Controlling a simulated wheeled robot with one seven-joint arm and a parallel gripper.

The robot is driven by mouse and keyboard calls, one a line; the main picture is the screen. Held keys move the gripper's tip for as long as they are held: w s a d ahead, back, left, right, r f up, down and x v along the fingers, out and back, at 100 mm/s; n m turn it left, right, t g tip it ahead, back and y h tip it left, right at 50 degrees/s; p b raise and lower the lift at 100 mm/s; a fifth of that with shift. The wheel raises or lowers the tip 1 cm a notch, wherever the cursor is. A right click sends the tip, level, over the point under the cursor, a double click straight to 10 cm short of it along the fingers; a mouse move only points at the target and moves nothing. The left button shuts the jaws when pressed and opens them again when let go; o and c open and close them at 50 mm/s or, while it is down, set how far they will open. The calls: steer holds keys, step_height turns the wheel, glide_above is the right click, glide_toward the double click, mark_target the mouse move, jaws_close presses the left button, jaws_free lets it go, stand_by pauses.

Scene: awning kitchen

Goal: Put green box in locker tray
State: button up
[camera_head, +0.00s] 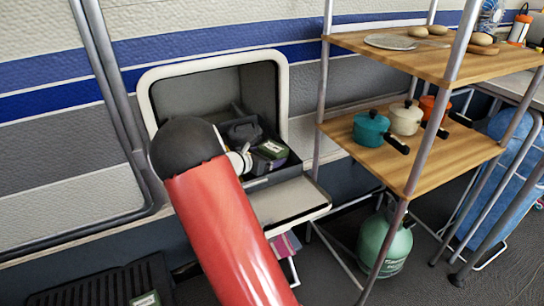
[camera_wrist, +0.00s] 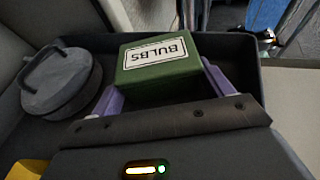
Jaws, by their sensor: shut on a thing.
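The green box (camera_wrist: 160,70), labelled BULBS, sits between the two purple fingers of my gripper (camera_wrist: 162,88), which is shut on it. In the wrist view the box is within the outline of the dark locker tray (camera_wrist: 235,45); I cannot tell whether it touches the tray's floor. In the head view the green box (camera_head: 271,149) shows at the tray (camera_head: 272,178) in the open wall locker (camera_head: 282,85). My arm hides the left part of the tray and most of the gripper there.
A round grey lidded item (camera_wrist: 62,82) lies left of the box. The locker door (camera_head: 290,203) is folded down. A wooden shelf rack (camera_head: 410,165) with pots stands to the right, above a green gas bottle (camera_head: 385,245). Another green box (camera_head: 146,299) shows at bottom left.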

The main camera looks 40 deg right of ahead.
steer(key=o, duration=1.1)
steer(key=shift+f, duration=0.1)
steer(key=shift+r+p, duration=0.3)
steer(key=v, duration=1.2)
steer(key=shift+r, duration=0.35)
steer(key=s+a+r+m+t+y, duration=0.1)
steer(key=s+a+r+m+y, duration=0.2)
steer(key=s+a+m+y, duration=0.4)
steer(key=s+a+r+m+t+y, duration=0.2)
steer(key=s+a+r+m+y, duration=0.2)
steer(key=s+a+m, duration=0.8)
steer(key=s+a+y, duration=0.2)
steer(key=s+a, duration=0.2)
steer(key=s, duration=0.3)
steer(key=shift+s+r+m+y, duration=0.2)
steer(key=shift+s+m+y, duration=0.1)
steer(key=shift+m+y, duration=0.1)
steer(key=shift+w+a, duration=0.1)
